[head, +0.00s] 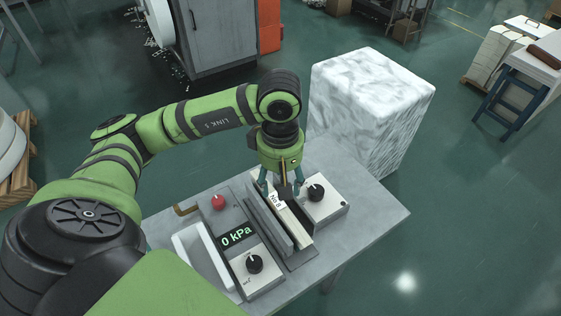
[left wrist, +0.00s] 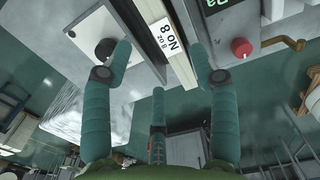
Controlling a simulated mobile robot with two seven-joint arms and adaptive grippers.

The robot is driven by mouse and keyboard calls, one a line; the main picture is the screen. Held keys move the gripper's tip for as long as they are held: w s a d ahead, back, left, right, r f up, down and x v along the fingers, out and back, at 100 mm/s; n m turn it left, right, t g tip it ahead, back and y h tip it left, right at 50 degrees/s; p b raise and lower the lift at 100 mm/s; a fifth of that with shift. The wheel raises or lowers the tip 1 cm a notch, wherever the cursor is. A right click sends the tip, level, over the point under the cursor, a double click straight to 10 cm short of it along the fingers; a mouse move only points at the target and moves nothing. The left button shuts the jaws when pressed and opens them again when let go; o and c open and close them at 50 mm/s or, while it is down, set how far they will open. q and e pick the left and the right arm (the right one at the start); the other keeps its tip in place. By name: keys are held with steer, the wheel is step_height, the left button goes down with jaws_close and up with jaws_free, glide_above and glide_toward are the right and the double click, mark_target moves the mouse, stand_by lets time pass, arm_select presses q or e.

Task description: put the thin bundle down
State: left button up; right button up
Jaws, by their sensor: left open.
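The thin bundle (head: 298,226) is a narrow cream stack standing on edge between the grey upright plates of the press (head: 262,222) on the table. A white label reading "No 8" (head: 277,201) is at its far end. The bundle (left wrist: 181,66) and its label (left wrist: 166,36) also show in the left wrist view. My left gripper (head: 282,190) is above the bundle's far end, pointing down. In the left wrist view its teal fingers (left wrist: 161,52) are spread to either side of the bundle, with visible gaps. My right gripper is not in view.
A white wrapped block (head: 372,100) stands behind the grey table (head: 375,212), whose right end is clear.

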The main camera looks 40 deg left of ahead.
arm_select(q)
step_height(320, 180, up, 6)
steer(key=shift+r+b, duration=0.25)
steer(key=shift+b, duration=0.05)
stand_by(0.7)
